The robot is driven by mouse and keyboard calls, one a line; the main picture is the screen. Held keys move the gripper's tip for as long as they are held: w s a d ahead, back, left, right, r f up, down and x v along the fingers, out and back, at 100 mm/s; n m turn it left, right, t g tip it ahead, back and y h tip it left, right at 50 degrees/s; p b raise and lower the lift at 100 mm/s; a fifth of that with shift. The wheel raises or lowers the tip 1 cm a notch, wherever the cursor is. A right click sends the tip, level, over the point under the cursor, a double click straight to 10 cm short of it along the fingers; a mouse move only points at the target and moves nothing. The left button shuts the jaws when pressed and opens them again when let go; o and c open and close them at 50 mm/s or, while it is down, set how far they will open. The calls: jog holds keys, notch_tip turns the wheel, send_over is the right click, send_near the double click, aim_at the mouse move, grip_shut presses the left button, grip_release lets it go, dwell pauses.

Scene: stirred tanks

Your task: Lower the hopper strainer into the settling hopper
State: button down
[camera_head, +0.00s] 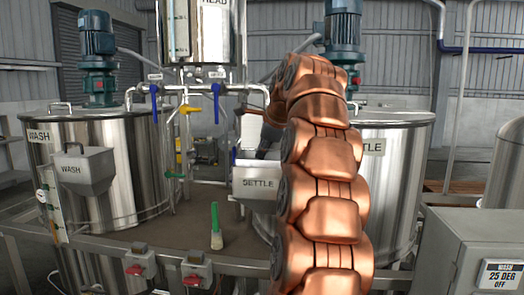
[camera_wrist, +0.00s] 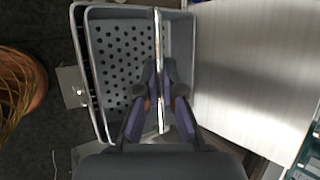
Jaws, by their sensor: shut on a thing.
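The settling hopper (camera_head: 258,185), a grey box marked SETTLE, hangs on the front of the right-hand steel tank in the head view. My gripper (camera_wrist: 160,72) is shut on the thin upright metal handle of the hopper strainer. The strainer (camera_wrist: 116,52) is a grey basket with a perforated floor. In the wrist view, the hopper rim (camera_wrist: 79,50) shows as a second edge just left of the strainer's rim. The strainer overlaps the hopper opening; I cannot tell how deep it sits. In the head view, my dark gripper is just above the hopper, partly hidden by my arm.
The SETTLE tank (camera_head: 395,185) stands close behind and right of the hopper. A WASH tank (camera_head: 105,150) with its own hopper (camera_head: 88,170) is at left. A green-handled brush (camera_head: 216,228) stands on the deck. Pipes with blue valves (camera_head: 216,100) run behind.

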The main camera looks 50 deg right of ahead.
jog(key=shift+f+b, duration=1.4)
jog(key=shift+f, duration=1.05)
jog(key=c, duration=1.2)
grip_release()
jog(key=shift+r, duration=0.1)
jog(key=shift+v, duration=3.65)
jog(key=shift+a, duration=0.1)
